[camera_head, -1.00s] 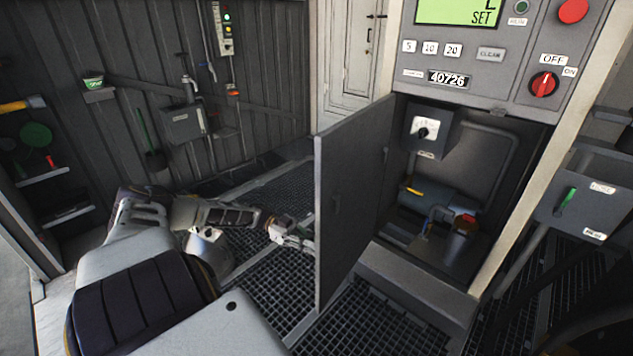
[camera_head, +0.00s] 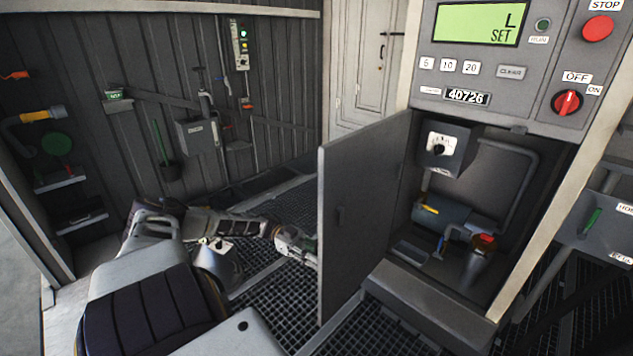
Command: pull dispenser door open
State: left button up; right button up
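The grey dispenser door (camera_head: 362,215) stands swung well open on the left side of the dispenser cabinet (camera_head: 420,288). My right gripper is not in view.
Inside the cabinet are a dial box (camera_head: 447,146), a pipe and a red-capped fitting (camera_head: 483,248). The control panel (camera_head: 510,72) is above. A grey box with a green lever (camera_head: 592,222) stands at the right. Metal grating (camera_head: 290,302) covers the floor left of the door.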

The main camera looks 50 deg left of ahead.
pick_arm(q)
jog(key=v, duration=1.2)
dwell(1.0)
jog(key=shift+r, duration=0.1)
dwell(0.4)
jog(key=shift+a, duration=0.1)
